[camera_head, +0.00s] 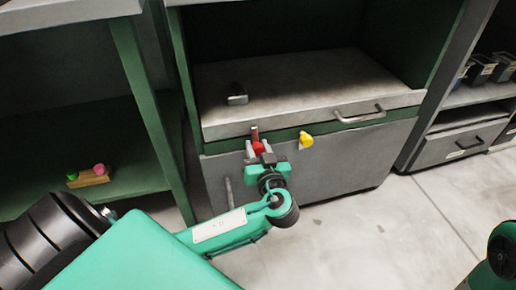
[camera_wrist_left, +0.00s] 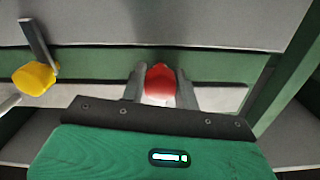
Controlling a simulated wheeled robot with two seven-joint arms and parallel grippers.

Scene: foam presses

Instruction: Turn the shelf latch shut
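A red latch knob (camera_head: 259,148) sits on the green strip below the pull-out shelf (camera_head: 330,80). A short reddish bar stands up beside it, against the shelf's front edge. My left gripper (camera_head: 259,153) is at the red knob, with one finger on each side. In the left wrist view the red knob (camera_wrist_left: 161,80) fills the gap between the fingers of the gripper (camera_wrist_left: 161,88), which look shut on it. A yellow knob (camera_head: 306,141) is to the right on the same strip; in the wrist view this yellow knob (camera_wrist_left: 35,78) has a grey bar. My right gripper is out of view.
The shelf has a metal handle (camera_head: 360,115) and a small grey block (camera_head: 237,95) on it. A grey panel (camera_head: 330,160) is below. A wooden block with pink and green knobs (camera_head: 90,177) lies in the left bay. A drawer (camera_head: 462,143) is at right. Floor at right is clear.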

